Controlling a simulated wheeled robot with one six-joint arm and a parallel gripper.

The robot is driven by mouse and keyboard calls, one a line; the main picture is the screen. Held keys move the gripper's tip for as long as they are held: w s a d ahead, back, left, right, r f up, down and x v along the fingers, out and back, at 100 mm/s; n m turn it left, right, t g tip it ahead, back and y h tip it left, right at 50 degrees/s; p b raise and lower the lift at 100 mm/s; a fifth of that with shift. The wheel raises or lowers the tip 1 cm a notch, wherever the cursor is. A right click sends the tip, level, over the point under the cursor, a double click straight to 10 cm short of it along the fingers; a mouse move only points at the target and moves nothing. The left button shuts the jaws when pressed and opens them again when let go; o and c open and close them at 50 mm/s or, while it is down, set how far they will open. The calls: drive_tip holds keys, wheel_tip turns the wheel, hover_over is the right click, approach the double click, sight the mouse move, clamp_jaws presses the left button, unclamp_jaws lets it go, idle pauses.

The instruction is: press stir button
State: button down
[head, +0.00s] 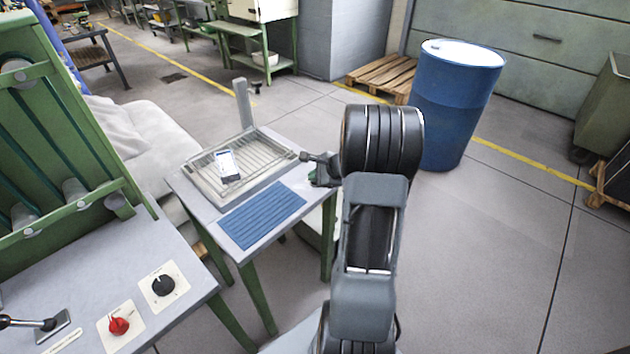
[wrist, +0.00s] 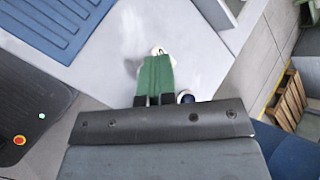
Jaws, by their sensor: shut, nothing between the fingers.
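My gripper (head: 318,170) hangs by the right edge of the small grey table (head: 218,221) in the head view. In the wrist view my gripper (wrist: 156,62) has its green fingers together, with nothing seen between them. A small pale piece (wrist: 158,50) shows at the fingertips; I cannot tell whether they touch it. A round dark-blue part with a white rim (wrist: 185,97) shows just right of the fingers. No label is readable, so I cannot tell which part is the stir button.
On the small table lie a ribbed blue mat (head: 262,213), a metal tray (head: 283,152) and a phone-like device (head: 226,165). A bench at left carries a red knob (head: 119,325) and a black knob (head: 163,285). A blue drum (head: 455,105) stands right; floor is clear below it.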

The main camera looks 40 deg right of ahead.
sight(315, 183)
drive_tip(key=shift+r, duration=0.45)
wheel_tip(315, 183, up, 6)
drive_tip(key=p, duration=0.5)
idle(0.7)
